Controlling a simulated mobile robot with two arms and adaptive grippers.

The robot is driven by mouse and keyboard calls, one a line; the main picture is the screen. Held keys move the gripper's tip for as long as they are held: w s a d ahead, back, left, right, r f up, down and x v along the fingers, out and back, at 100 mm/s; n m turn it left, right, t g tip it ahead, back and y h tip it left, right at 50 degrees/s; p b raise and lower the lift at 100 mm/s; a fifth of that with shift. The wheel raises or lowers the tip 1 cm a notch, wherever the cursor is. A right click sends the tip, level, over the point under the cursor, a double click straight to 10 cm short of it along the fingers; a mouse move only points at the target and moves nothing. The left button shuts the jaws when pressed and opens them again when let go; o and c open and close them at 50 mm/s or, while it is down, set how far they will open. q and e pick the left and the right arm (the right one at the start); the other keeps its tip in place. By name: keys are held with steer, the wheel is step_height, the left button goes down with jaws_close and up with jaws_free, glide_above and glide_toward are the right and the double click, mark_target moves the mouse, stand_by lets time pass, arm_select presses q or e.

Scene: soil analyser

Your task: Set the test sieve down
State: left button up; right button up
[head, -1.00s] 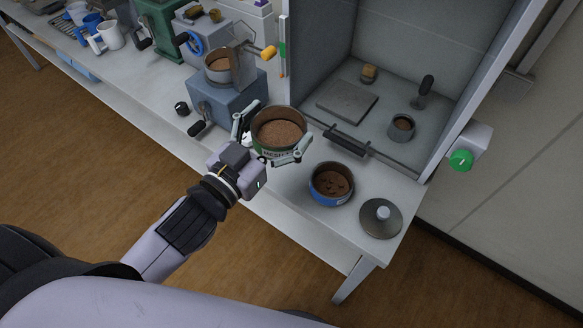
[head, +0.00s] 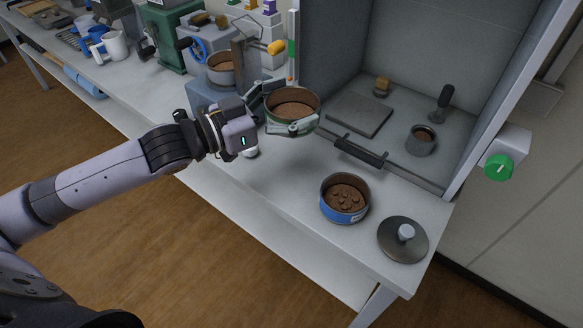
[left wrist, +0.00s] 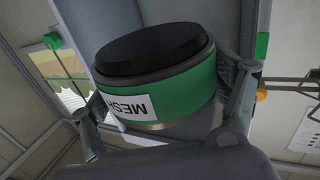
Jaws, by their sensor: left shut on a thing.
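The test sieve (head: 314,110) is a round metal ring with a green band, filled with brown soil. My left gripper (head: 287,112) is shut around its sides and holds it roughly level above the bench, left of the cabinet opening. In the left wrist view the green sieve (left wrist: 185,95), its upside-down MESH label (left wrist: 124,107) and a dark disc (left wrist: 155,45) at its underside show between the fingers (left wrist: 165,105). A blue-banded pan (head: 342,213) with dark soil lumps stands on the bench to the lower right. My right gripper is not in view.
A grey lid (head: 403,245) lies right of the pan. The cabinet's black handle (head: 360,152) borders the bench, with a metal cup (head: 420,143) inside. A blue-grey machine (head: 205,93) stands behind the gripper. The bench (head: 287,172) is clear left of the pan.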

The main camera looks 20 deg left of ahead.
arm_select(q)
step_height(320, 180, down, 11)
steer(key=shift+r+b, duration=0.2)
steer(key=shift+b, duration=0.15)
steer(key=shift+f, duration=2.25)
steer(key=shift+f, duration=0.15)
steer(key=o, duration=1.5)
